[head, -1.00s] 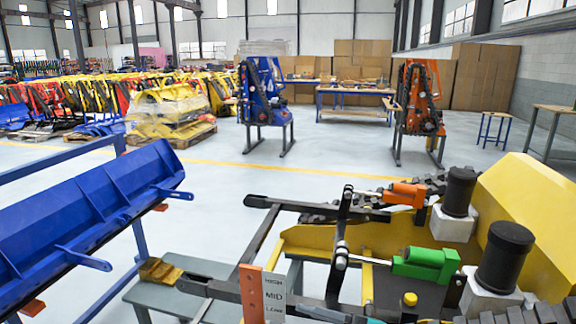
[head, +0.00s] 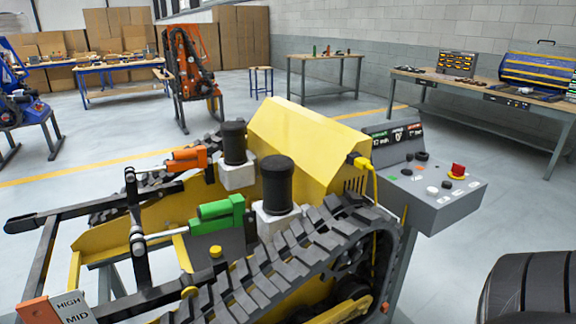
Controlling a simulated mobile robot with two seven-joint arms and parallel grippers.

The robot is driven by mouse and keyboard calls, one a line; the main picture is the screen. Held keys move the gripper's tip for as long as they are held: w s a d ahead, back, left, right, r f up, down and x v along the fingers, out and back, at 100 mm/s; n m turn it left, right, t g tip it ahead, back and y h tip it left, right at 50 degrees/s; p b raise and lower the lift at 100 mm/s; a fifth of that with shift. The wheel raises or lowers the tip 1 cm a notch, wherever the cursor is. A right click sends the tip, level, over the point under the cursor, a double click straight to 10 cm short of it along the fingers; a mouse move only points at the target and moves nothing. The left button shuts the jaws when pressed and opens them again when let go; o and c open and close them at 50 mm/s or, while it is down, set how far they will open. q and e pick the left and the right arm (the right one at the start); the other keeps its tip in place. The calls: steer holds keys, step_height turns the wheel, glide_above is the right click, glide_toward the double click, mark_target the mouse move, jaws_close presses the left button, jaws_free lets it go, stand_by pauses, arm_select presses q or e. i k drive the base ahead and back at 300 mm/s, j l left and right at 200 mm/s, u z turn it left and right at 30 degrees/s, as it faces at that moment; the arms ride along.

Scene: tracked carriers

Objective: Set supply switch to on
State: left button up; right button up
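A grey control console (head: 437,208) stands at the right end of the yellow tracked carrier (head: 300,145). A dark panel with lit readouts (head: 395,138) rises behind the controls. I cannot tell which control is the supply switch or how it is set. Neither of my grippers is in view.
A yellow cable (head: 374,190) runs from the carrier's housing down past its black track (head: 290,255). A black ribbed rounded shape (head: 530,290) fills the lower right corner. Workbenches (head: 480,95) stand along the back wall. Open floor lies between them and the console.

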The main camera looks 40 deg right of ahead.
mark_target(458, 170)
steer(key=z, duration=2.2)
steer(key=i+l+u, duration=0.1)
steer(key=u, duration=0.35)
steer(key=l+u, duration=0.15)
steer(key=u, duration=0.3)
steer(key=l+u, duration=0.15)
steer(key=u, duration=0.25)
steer(key=l+u, duration=0.3)
steer(key=l, duration=0.15)
steer(key=l+u, duration=0.25)
steer(key=l, duration=0.2)
steer(key=l+u, duration=0.1)
steer(key=l, duration=0.5)
steer(key=k+l+u, duration=0.15)
steer(key=l, duration=0.45)
steer(key=k+l+u, duration=0.1)
steer(key=l, duration=0.5)
